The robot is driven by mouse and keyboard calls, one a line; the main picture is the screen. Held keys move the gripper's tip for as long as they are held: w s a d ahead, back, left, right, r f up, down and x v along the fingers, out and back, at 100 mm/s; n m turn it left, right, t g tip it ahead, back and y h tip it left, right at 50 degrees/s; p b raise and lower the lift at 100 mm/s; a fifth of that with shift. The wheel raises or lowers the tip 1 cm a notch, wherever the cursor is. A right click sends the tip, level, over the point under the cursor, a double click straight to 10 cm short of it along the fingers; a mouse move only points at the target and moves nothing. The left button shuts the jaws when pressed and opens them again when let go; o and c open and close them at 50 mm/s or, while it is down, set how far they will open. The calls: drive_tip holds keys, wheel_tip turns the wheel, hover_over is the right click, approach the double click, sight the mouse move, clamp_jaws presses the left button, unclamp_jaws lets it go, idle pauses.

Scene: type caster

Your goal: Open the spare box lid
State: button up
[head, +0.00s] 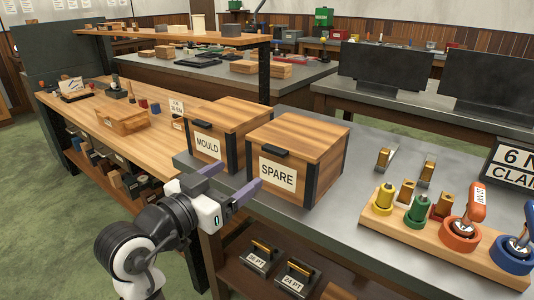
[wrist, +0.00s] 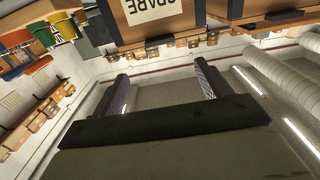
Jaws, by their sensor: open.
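The spare box (head: 325,165) is wooden with black corner strips and stands on the grey bench, its lid (head: 305,133) shut. A dark handle (head: 276,153) sits at the lid's front edge, above the SPARE label (head: 278,174). My gripper (head: 231,179) is open and empty in front of the spare and mould boxes, apart from the handle. In the wrist view, the picture is upside down; the open fingers (wrist: 161,74) point towards the spare box (wrist: 195,14), whose label (wrist: 158,14) and handle (wrist: 160,43) show at the top.
The mould box (head: 230,128) stands close on the left of the spare box. A wooden rack (head: 445,238) with coloured pots and tools lies to the right on the grey bench (head: 370,150). Below, a shelf holds two small dark cases (head: 262,256).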

drive_tip(key=p+x, duration=0.1)
drive_tip(key=x, duration=1)
drive_tip(key=shift+w+p, duration=0.2)
drive_tip(key=shift+p, duration=0.1)
drive_tip(key=shift+d, duration=0.1)
drive_tip(key=shift+c, duration=0.3)
